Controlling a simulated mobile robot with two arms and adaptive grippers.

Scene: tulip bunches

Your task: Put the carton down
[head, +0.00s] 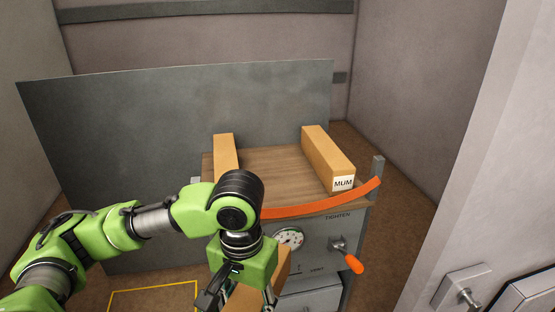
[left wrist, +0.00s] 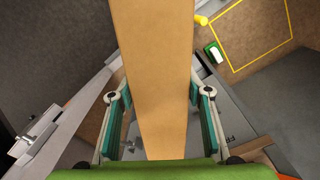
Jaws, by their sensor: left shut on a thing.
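My left gripper (head: 240,298) is shut on a long tan carton (left wrist: 154,70). In the left wrist view the carton runs between the two teal-padded fingers and out past the top edge. In the head view the held carton (head: 281,268) is partly hidden behind my gripper, low in front of the grey cabinet; I cannot tell whether it touches anything below. My right gripper is not in view.
The wooden top (head: 265,165) is bare between its two cartons. An orange curved band (head: 325,204) crosses its front. The cabinet has a dial (head: 290,238) and an orange-handled lever (head: 352,262) marked "TIGHTEN". A yellow outline (head: 155,288) marks the floor. A grey panel (head: 130,120) stands behind.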

